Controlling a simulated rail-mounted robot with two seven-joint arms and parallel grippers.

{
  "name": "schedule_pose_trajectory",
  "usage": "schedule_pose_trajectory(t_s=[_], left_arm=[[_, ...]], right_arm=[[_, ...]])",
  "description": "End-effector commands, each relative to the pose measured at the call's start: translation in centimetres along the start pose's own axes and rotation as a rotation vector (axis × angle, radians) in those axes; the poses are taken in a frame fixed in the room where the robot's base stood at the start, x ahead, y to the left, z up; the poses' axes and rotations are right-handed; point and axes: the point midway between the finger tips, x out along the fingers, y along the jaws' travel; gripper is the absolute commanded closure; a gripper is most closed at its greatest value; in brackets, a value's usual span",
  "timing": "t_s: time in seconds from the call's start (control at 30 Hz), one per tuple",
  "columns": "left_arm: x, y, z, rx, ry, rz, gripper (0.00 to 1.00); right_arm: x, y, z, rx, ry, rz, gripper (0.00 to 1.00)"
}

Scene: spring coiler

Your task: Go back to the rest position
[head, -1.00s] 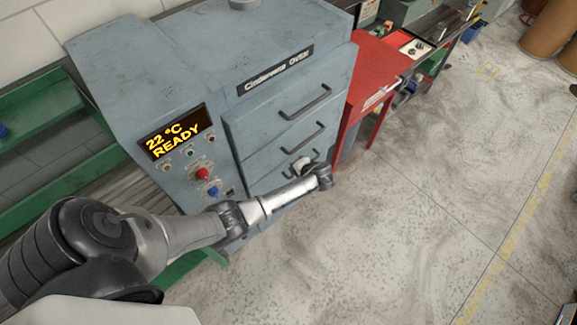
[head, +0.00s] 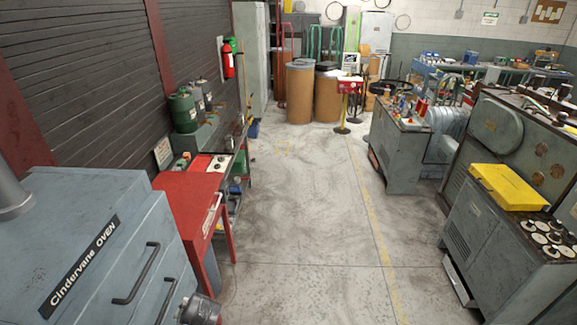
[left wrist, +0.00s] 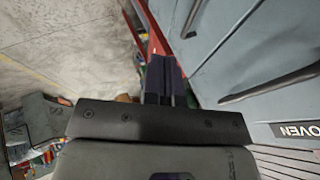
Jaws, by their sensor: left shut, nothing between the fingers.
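Part of my left arm (head: 200,309) shows at the bottom edge of the head view, in front of the grey Cindervane oven (head: 95,235); its fingers are out of that view. In the left wrist view my left gripper (left wrist: 165,68) is shut and empty, with its dark fingers together. The oven front with its handles (left wrist: 260,80) and OVEN label stands to the right of the gripper there. I cannot tell the exact gap between them. My right gripper is in neither view.
A red table (head: 190,200) stands just beyond the oven. A grey bench (head: 210,140) with canisters continues along the left wall. Machines with a yellow case (head: 508,187) stand on the right. The floor aisle (head: 310,225) between is clear.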

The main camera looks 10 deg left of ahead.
Motion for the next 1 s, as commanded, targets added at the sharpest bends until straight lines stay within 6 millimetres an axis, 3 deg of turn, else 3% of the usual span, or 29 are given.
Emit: schedule_pose_trajectory(t_s=[0.03, 0.07, 0.17, 0.27, 0.43, 0.53, 0.7, 0.83, 1.0], left_arm=[[-2.8, -0.1, -1.1, -0.015, 0.083, 0.046, 1.0], [-4.3, 0.1, -1.4, -0.02, 0.125, 0.075, 1.0], [-9.1, 0.5, -0.8, -0.03, 0.25, 0.171, 1.0], [-13.4, 1.2, 1.7, -0.032, 0.343, 0.264, 1.0], [-19.3, 2.3, 9.4, -0.035, 0.405, 0.403, 1.0], [-20.5, 2.7, 14.0, -0.032, 0.365, 0.437, 1.0], [-19.6, 4.3, 21.1, -0.006, 0.208, 0.471, 1.0], [-19.3, 5.1, 25.1, 0.013, 0.113, 0.488, 1.0], [-19.1, 5.6, 27.9, 0.027, 0.05, 0.498, 1.0]], right_arm=[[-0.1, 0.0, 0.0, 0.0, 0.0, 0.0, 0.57], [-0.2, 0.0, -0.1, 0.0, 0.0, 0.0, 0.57], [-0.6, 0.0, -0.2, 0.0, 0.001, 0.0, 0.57], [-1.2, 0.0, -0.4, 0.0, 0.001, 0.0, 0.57], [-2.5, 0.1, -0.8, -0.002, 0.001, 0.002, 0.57], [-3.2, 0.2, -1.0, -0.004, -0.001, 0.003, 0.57], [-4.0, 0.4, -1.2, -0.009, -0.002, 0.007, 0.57], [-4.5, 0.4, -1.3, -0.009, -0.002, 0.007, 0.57], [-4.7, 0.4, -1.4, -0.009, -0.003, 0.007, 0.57]])
